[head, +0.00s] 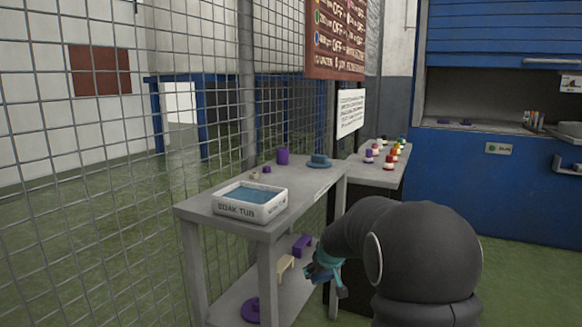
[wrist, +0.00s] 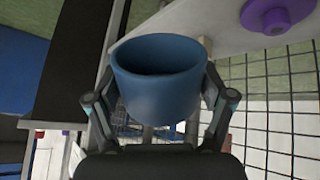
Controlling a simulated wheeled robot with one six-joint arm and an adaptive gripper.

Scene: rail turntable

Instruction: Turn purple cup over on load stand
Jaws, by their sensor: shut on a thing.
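A purple cup (head: 283,156) stands on the top of the grey table at its back edge, apart from my gripper. My gripper (head: 322,270) is low, at the right side of the table, near the lower shelf. In the wrist view it is shut on a blue cup (wrist: 160,85), with one finger on each side. The held cup's open mouth shows at the top of the picture, dark inside. In the head view the held cup is small and partly hidden by the gripper. I cannot tell which thing is the load stand.
The grey table (head: 205,205) carries a white soak tub (head: 250,201) and a blue dish (head: 319,161). Its lower shelf holds a yellow stand (head: 285,265), a purple stand (head: 302,245) and a purple disc (head: 250,309), also in the wrist view (wrist: 277,15). A wire fence (head: 120,150) runs behind.

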